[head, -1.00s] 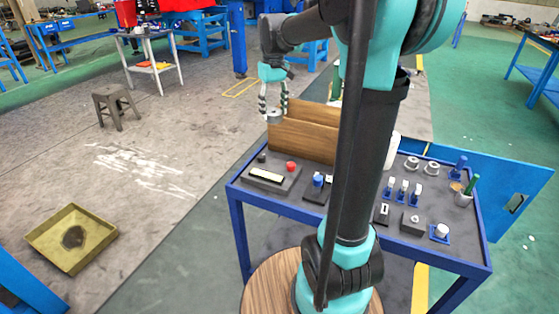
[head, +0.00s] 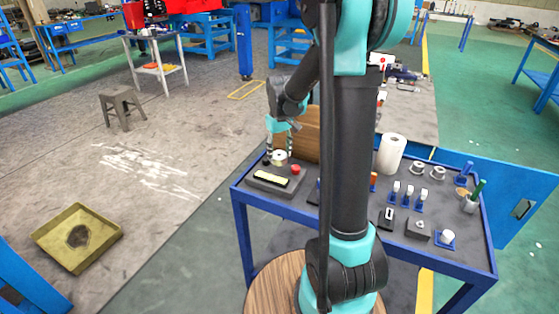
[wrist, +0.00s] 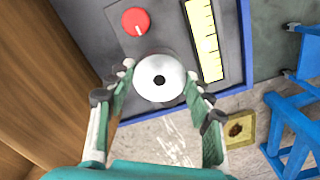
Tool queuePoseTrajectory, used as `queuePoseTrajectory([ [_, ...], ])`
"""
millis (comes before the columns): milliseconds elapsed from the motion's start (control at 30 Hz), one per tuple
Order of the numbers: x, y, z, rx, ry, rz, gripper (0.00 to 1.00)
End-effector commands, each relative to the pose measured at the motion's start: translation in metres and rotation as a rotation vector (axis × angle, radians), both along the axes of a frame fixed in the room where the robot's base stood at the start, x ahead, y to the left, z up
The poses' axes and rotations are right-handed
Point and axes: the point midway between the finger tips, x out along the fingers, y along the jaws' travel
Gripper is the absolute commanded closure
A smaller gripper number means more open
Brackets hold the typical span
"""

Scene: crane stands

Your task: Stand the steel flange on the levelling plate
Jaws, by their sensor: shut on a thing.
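The steel flange (head: 279,157) is a pale, round ring, shown in the wrist view (wrist: 160,77) as a light disc with a dark centre hole. My gripper (head: 279,150) is shut on it, with a finger on either side in the wrist view (wrist: 160,82). The levelling plate (head: 262,186) is a dark grey block with a yellow-white level vial (head: 271,179) and a red knob (head: 295,170). In the wrist view the flange overlaps the plate (wrist: 100,25) near one edge. I cannot tell the gap beneath it.
A wooden board (head: 306,135) stands close beside my gripper. A white roll (head: 391,153), two similar rings (head: 417,168), a grey block (head: 418,229) and several small blue-based parts occupy the blue-framed table's right. Floor lies beyond the table's left edge.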

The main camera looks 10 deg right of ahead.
Motion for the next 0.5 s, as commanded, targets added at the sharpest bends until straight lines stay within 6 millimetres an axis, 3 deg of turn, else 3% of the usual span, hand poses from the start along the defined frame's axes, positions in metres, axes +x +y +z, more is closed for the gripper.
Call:
queuePoseTrajectory([
  [233, 0.001, 0.000, -0.030, 0.000, 0.000, 0.000, 1.00],
  [500, 0.000, 0.000, -0.034, 0.000, 0.000, 0.000, 1.00],
])
